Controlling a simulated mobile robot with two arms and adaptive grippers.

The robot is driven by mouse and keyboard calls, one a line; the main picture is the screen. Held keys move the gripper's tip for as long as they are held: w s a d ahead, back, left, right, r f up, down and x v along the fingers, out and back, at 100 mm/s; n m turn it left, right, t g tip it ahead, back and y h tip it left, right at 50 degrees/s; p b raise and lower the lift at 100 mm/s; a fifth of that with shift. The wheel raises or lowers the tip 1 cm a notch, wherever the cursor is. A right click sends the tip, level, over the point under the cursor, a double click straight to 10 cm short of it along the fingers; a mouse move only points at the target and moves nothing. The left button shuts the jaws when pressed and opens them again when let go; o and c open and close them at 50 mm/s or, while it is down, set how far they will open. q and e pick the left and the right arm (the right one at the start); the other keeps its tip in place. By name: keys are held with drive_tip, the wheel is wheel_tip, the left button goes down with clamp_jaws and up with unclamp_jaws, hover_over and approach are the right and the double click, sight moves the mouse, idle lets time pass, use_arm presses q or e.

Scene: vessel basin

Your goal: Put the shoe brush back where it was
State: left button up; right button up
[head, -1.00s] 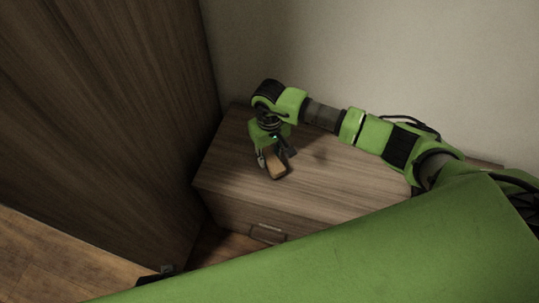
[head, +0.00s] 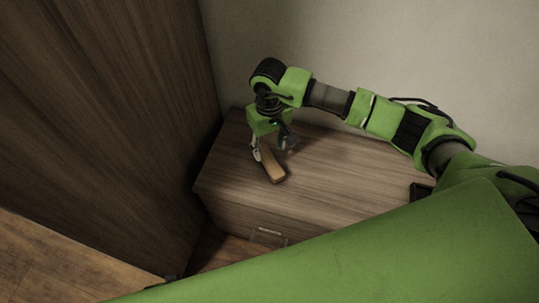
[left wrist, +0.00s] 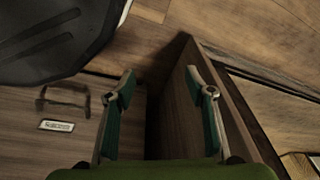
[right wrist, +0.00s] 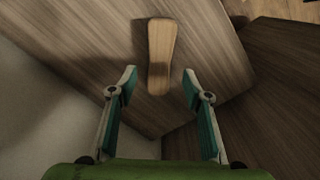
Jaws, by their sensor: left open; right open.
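The shoe brush (head: 270,163) has a light wooden back and lies on top of the low wooden cabinet (head: 330,185), near its left end. In the right wrist view the brush (right wrist: 160,55) lies lengthwise, its near end between and just beyond the open fingertips. My right gripper (head: 272,148) is open above the brush and apart from it; its fingers (right wrist: 158,85) hold nothing. My left gripper is outside the head view. In the left wrist view its fingers (left wrist: 160,85) are open and empty, with a cabinet front and floor beyond.
A tall dark wooden wardrobe (head: 100,110) stands close at the left of the cabinet. A pale wall (head: 400,50) is behind. A small dark object (head: 420,191) sits at the cabinet's right.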

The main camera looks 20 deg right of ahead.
sight(269, 160)
use_arm(q)
drive_tip(key=shift+s+f, duration=0.25)
drive_tip(key=shift+f, duration=0.2)
use_arm(e)
drive_tip(key=shift+r, duration=2.35)
